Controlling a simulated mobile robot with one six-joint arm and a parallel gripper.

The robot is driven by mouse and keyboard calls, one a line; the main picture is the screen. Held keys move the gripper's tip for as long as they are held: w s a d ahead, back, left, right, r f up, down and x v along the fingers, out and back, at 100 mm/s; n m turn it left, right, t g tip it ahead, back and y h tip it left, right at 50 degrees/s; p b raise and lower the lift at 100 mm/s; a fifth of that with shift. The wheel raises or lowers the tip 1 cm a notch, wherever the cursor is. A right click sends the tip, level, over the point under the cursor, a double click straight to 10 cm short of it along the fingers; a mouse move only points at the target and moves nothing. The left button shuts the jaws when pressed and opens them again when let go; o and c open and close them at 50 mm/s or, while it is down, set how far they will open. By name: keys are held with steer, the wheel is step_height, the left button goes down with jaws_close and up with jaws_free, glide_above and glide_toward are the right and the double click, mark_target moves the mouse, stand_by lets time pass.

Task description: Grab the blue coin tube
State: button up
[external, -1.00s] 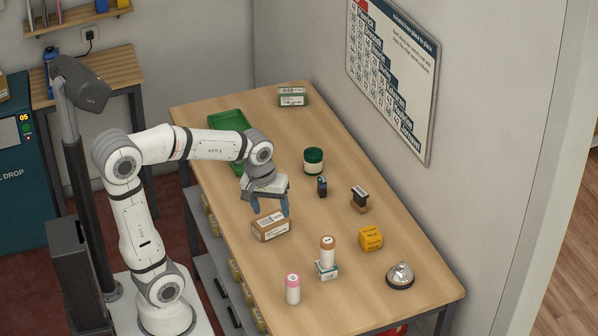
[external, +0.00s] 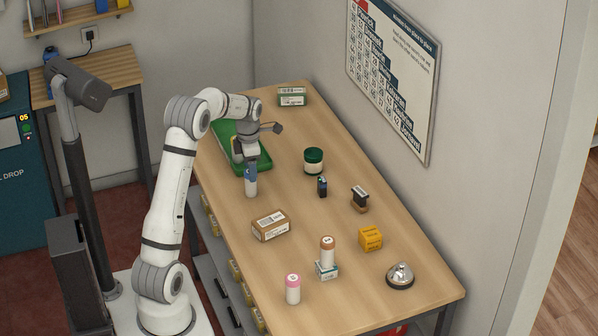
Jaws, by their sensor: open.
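A coin tube (external: 251,188) with a pale lower body stands upright on the counter, just in front of the green tray.
A green tray (external: 262,166) lies behind the tube. A brown parcel (external: 270,226) is in front. A green-lidded jar (external: 314,161) is right.

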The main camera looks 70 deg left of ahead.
mark_target(251, 189)
steer(key=f, duration=0.2)
steer(key=f+p, duration=0.1)
steer(key=f, duration=0.3)
steer(key=shift+w+a, duration=0.2)
steer(key=shift+a, duration=0.1)
steer(key=shift+c, duration=0.4)
steer(key=shift+r, duration=0.1)
steer(key=c, duration=1.1)
